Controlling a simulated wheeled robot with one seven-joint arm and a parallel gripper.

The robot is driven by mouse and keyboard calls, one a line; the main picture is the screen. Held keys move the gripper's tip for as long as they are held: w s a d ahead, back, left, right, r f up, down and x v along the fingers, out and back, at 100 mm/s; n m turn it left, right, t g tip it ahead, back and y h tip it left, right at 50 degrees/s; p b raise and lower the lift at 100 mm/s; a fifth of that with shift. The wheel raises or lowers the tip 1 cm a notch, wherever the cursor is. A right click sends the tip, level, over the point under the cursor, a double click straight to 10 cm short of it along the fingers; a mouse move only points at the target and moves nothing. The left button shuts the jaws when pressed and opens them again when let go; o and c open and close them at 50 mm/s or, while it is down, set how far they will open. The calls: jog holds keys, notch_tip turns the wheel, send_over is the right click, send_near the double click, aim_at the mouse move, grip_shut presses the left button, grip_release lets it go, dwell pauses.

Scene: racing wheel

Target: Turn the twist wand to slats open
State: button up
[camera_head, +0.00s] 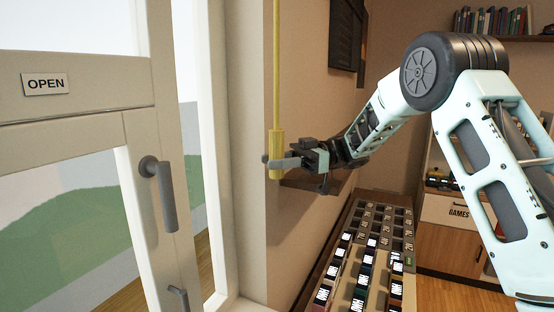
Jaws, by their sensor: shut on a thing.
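The twist wand (277,85) is a thin yellow rod that hangs straight down from the top of the picture. It ends in a thicker yellow handle (276,142). My gripper (277,161) reaches in from the right, with its grey fingers level at the lower half of the handle. The fingers are shut on the handle, one in front and the tip of one showing at its left side. The slats are not in view, so their angle cannot be seen.
A white door with an OPEN sign (46,84) and a grey lever handle (161,190) stands at the left. A display rack (380,230) of small boxes lies below my gripper. A cabinet marked GAMES (458,212) and a bookshelf (500,38) are at the right.

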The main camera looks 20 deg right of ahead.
aim_at(277, 129)
jog(key=shift+r+n+g, duration=0.1)
jog(key=shift+n+g, duration=0.7)
jog(key=shift+g, duration=0.4)
jog(key=o, duration=0.9)
notch_tip(277, 129, up, 10)
jog(key=b, duration=0.3)
